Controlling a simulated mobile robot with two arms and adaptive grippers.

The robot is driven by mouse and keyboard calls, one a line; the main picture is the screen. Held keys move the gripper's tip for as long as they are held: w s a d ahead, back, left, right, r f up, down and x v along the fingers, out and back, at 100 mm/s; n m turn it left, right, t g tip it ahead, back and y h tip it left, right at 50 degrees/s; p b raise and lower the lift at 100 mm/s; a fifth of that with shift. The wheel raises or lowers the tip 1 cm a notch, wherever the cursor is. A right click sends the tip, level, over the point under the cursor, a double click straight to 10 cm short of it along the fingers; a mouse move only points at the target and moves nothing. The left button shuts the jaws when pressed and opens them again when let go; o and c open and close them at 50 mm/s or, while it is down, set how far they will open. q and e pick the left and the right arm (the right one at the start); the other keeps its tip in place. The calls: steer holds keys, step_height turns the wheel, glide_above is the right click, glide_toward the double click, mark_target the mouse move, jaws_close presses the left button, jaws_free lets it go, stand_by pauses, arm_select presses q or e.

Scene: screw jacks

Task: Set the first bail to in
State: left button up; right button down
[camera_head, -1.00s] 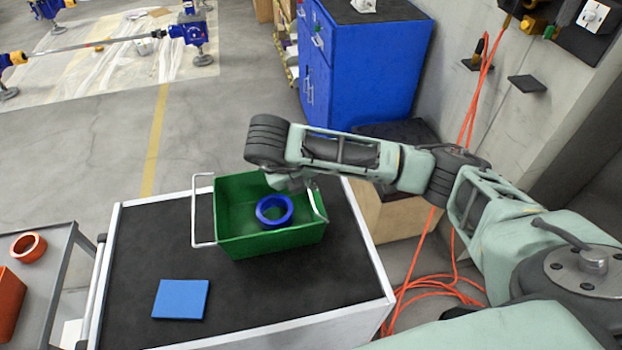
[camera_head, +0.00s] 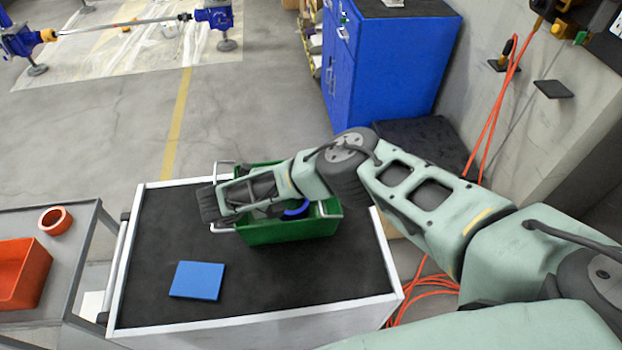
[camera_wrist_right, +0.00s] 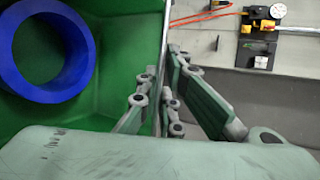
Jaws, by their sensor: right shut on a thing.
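A green bin (camera_head: 290,232) stands on the dark-topped cart, with a blue ring (camera_head: 298,209) inside it. White bails show at its left end (camera_head: 222,229) and right end (camera_head: 334,214). The left one sticks outward and is partly covered by my right arm. My right gripper is hidden under the arm in the head view. In the right wrist view its fingers (camera_wrist_right: 166,112) close around the thin pale edge-on bar at the bin's side, which looks like the right bail. The bail's exact tilt is hard to tell. My left gripper is not in view.
A blue flat block (camera_head: 197,280) lies on the cart top (camera_head: 265,295). A side trolley at left carries an orange ring (camera_head: 55,220) and an orange bin (camera_head: 22,272). A blue cabinet (camera_head: 385,65) and wall stand behind at right, with orange cable (camera_head: 435,285) on the floor.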

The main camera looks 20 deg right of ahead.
steer(key=shift+f+h, duration=0.3)
stand_by(0.4)
steer(key=c, duration=1.9)
jaws_free()
steer(key=shift+c, duration=0.2)
steer(key=shift+a, duration=0.1)
steer(key=v, duration=0.7)
steer(key=shift+a, duration=0.15)
